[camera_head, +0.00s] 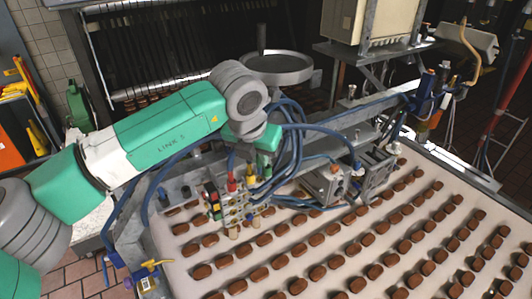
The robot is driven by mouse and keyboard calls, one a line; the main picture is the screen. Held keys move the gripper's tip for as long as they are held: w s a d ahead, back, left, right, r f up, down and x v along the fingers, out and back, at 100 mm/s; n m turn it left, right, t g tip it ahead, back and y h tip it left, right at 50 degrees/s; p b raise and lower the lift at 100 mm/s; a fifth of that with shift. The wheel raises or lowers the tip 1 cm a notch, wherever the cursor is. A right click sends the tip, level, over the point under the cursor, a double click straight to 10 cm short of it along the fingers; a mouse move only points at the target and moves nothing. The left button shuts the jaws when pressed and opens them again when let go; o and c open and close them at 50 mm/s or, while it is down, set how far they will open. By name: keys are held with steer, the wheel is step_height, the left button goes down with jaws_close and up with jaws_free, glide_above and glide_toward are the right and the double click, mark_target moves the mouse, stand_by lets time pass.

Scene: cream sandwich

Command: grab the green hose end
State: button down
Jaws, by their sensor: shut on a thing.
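A metal valve block (238,207) with a row of coloured hose ends stands over the left part of the conveyor. A red end (232,185) and a yellow end (250,171) stand up from it. The green hose end (265,160) is at the row's far right, just below my wrist, and is small and partly hidden. My green and white arm comes in from the left and bends down over the block. My gripper (254,150) points down there, shut on what looks like the green hose end. Its fingertips are hard to make out among the hoses.
Blue hoses (291,140) loop close to my wrist on the right. A metal beam (335,139) crosses behind, with machine units (325,185) beside the block. The pale conveyor (180,270) carries rows of brown biscuits. A round steel pan (278,66) stands behind my wrist.

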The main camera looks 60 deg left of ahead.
steer(key=s+d+r+b, duration=0.1)
steer(key=s+d, duration=0.6)
steer(key=s, duration=0.1)
steer(key=shift+d+b, duration=0.25)
steer(key=shift+b, duration=0.05)
